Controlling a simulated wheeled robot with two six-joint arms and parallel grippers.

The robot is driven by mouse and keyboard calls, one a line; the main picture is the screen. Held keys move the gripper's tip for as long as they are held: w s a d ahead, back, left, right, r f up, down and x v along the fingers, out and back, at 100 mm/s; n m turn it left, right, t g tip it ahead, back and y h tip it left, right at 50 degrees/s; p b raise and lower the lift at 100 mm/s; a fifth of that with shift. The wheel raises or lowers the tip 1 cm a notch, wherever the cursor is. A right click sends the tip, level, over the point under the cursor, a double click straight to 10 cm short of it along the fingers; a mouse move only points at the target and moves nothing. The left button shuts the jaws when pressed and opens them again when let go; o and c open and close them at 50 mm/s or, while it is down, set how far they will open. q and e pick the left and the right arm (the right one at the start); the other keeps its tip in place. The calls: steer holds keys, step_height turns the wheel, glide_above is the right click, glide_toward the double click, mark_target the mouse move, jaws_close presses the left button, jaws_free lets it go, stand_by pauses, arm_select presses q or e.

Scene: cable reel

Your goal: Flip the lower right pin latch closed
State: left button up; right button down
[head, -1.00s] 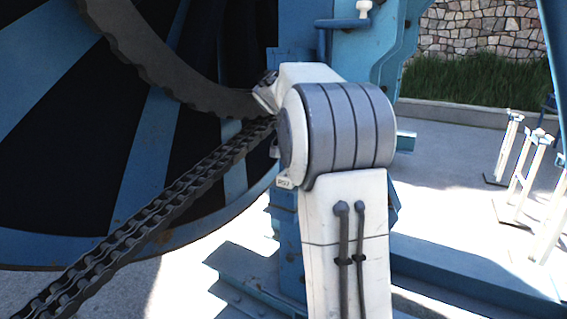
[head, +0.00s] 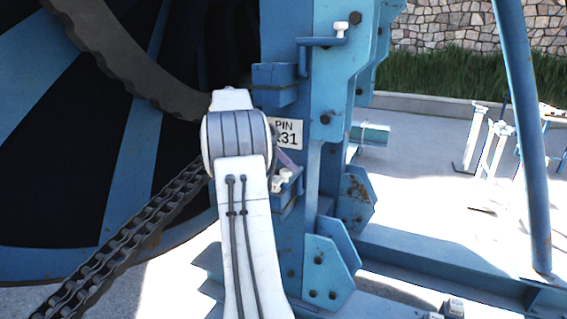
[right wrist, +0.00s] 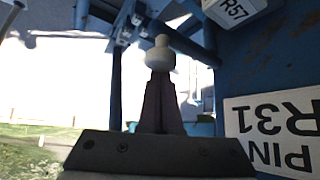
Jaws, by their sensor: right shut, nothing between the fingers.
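The lower right pin latch has a white knob (head: 285,177) and shows low on the blue post (head: 325,150), beside the PIN R31 label (head: 288,134). My right arm partly hides its bracket. My right gripper (head: 290,163) shows as a purple-grey finger just behind the arm, close to the knob. In the right wrist view the gripper (right wrist: 161,80) is shut and empty, and a pale knob (right wrist: 160,52) shows right at its fingertips. I cannot tell whether they touch. My left gripper is not in view.
An upper latch with a white knob (head: 341,29) sits higher on the post. The large blue reel (head: 135,150) and a chain (head: 130,245) are at left. A blue slanted pole (head: 520,130) and white stands (head: 485,140) are at right, with open ground between.

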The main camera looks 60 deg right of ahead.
steer(key=shift+w, duration=0.1)
stand_by(0.4)
steer(key=shift+r, duration=0.1)
steer(key=p+v, duration=0.7)
steer(key=v, duration=0.3)
steer(key=shift+d, duration=0.2)
steer(key=shift+w, duration=0.1)
